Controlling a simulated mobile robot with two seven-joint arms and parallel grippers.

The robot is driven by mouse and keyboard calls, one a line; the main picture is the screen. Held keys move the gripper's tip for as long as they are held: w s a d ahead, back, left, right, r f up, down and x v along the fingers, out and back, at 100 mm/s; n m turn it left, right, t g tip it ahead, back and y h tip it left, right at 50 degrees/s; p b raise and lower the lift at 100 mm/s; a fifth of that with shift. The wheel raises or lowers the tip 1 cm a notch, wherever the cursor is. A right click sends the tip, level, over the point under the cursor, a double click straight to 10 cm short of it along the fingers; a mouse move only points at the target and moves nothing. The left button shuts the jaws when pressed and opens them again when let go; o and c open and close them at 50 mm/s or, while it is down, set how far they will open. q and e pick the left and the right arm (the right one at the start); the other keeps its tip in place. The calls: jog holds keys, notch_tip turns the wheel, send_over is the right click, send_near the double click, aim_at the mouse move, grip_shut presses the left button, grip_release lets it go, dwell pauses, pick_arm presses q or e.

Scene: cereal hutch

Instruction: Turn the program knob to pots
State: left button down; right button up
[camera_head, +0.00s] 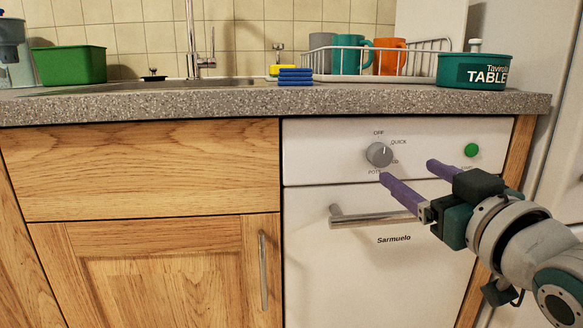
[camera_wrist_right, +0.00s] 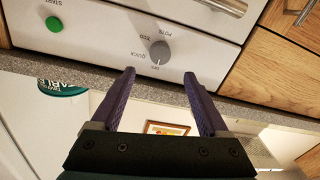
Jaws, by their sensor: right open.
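The grey round program knob (camera_head: 379,154) is on the white dishwasher's (camera_head: 330,150) upper panel. Labels ring it: OFF above, QUICK at upper right, one partly hidden label at lower right, and POTS at lower left. In the right wrist view, the knob (camera_wrist_right: 160,51) shows just beyond the gap between the open fingertips (camera_wrist_right: 159,74), apparently untouched. My left gripper is not in view.
A green start button (camera_head: 472,150) is right of the knob. The dishwasher's bar handle (camera_head: 375,218) juts out below the panel. The worktop edge (camera_head: 250,103) overhangs above, with a teal tub (camera_head: 474,73) and a dish rack with mugs on it.

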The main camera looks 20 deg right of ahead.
aim_at(384, 156)
jog(key=w+b, duration=0.1)
jog(key=w, duration=0.1)
jog(key=w+d, duration=0.1)
jog(key=w, duration=0.1)
jog(key=w+b, duration=0.1)
jog(key=w, duration=0.2)
jog(key=shift+d+f+b, duration=0.1)
jog(key=shift+d+b, duration=0.05)
jog(key=shift+b, duration=0.15)
jog(key=shift+w+d, duration=0.1)
jog(key=shift+w, duration=0.5)
jog(key=shift+c, duration=0.2)
grip_shut()
